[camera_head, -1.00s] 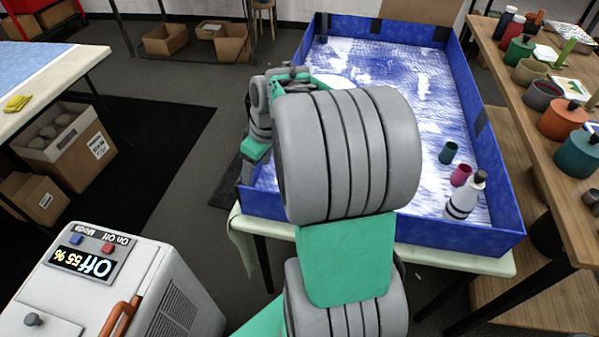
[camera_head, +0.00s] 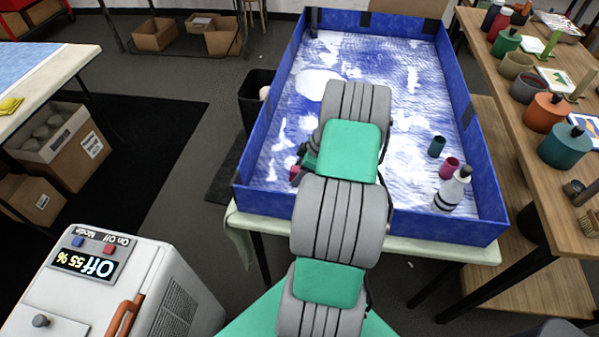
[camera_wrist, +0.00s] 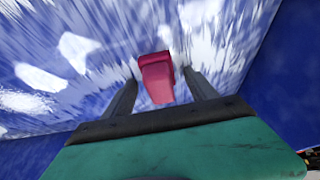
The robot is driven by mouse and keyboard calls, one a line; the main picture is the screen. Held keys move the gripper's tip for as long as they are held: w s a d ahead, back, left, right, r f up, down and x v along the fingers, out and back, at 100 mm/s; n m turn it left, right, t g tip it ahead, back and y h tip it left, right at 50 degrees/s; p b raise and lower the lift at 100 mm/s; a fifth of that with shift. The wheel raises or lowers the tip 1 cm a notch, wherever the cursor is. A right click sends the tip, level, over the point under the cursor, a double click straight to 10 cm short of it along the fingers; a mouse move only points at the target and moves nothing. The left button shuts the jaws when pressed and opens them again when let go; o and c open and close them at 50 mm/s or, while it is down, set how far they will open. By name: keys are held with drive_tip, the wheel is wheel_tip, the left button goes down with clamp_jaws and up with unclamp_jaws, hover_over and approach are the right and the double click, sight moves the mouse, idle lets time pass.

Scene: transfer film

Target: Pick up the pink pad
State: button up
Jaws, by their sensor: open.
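The pink pad (camera_wrist: 156,76) is a small block with a paler pink face, seen in the wrist view inside the blue-walled tray (camera_head: 262,202). In the head view a bit of pink (camera_head: 294,173) shows at the left of my arm, near the tray's front left. My gripper (camera_wrist: 161,80) is open, with one dark finger on each side of the pad. I cannot tell whether the fingers touch it. In the head view my arm hides most of the gripper.
A dark green cup (camera_head: 437,147), a magenta cup (camera_head: 449,168) and a white bottle (camera_head: 451,192) stand in the tray's front right. The tray's high blue walls surround the work area. A wooden table (camera_head: 505,112) with pots is at right. A dark bin (camera_head: 254,97) stands at left.

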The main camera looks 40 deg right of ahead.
clamp_jaws()
idle(0.6)
wheel_tip(320, 180, up, 10)
drive_tip(key=shift+b, duration=0.85)
